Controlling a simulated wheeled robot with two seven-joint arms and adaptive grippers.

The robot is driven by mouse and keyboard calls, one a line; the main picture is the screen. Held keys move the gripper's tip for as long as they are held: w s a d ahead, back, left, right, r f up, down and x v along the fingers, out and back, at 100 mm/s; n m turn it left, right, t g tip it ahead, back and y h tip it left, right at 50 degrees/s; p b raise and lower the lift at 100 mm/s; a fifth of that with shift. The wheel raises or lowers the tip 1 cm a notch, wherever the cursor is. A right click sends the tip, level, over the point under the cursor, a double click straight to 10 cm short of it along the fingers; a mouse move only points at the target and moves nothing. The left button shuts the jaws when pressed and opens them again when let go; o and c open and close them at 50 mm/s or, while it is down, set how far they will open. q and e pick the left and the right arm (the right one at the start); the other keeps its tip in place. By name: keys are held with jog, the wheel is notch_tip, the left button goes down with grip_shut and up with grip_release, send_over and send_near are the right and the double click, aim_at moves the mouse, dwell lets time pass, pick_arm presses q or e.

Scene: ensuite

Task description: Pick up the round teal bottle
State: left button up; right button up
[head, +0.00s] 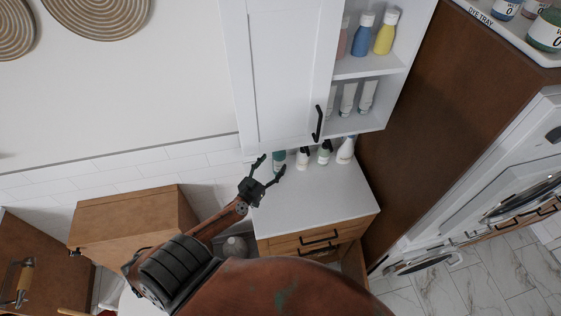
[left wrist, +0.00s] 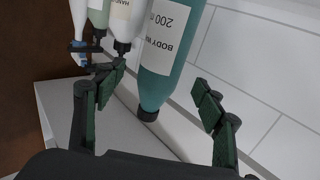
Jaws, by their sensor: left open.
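The round teal bottle (head: 279,156) stands at the left end of a row of bottles on the white counter, under the wall cabinet. In the left wrist view it is large, with a white "BODY WA" label and a black end (left wrist: 168,75). My left gripper (head: 273,167) is open, with its fingers pointing at the bottle. In the left wrist view, the bottle lies ahead between the two spread fingertips (left wrist: 158,92), with no clear contact. Whether it is between the pads in depth, I cannot tell. My right gripper is not in view.
White pump bottles (head: 303,158) stand right of the teal bottle; one (left wrist: 125,28) is close behind the left-hand finger in the wrist view. The wall cabinet (head: 275,75) hangs above. White tiles (left wrist: 250,65) back the counter. The counter's front (head: 310,205) is clear.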

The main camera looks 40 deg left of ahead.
aim_at(279, 154)
pick_arm(q)
jog(key=shift+w+r, duration=0.2)
jog(key=shift+w, duration=0.25)
jog(key=shift+w+a+r, duration=0.1)
jog(key=shift+w+a, duration=0.1)
jog(key=shift+w, duration=0.95)
jog(key=shift+w+a+r, duration=0.1)
jog(key=shift+w+a, duration=0.05)
jog(key=shift+w, duration=1)
jog(key=shift+c, duration=0.5)
grip_shut()
jog(key=shift+r, duration=0.1)
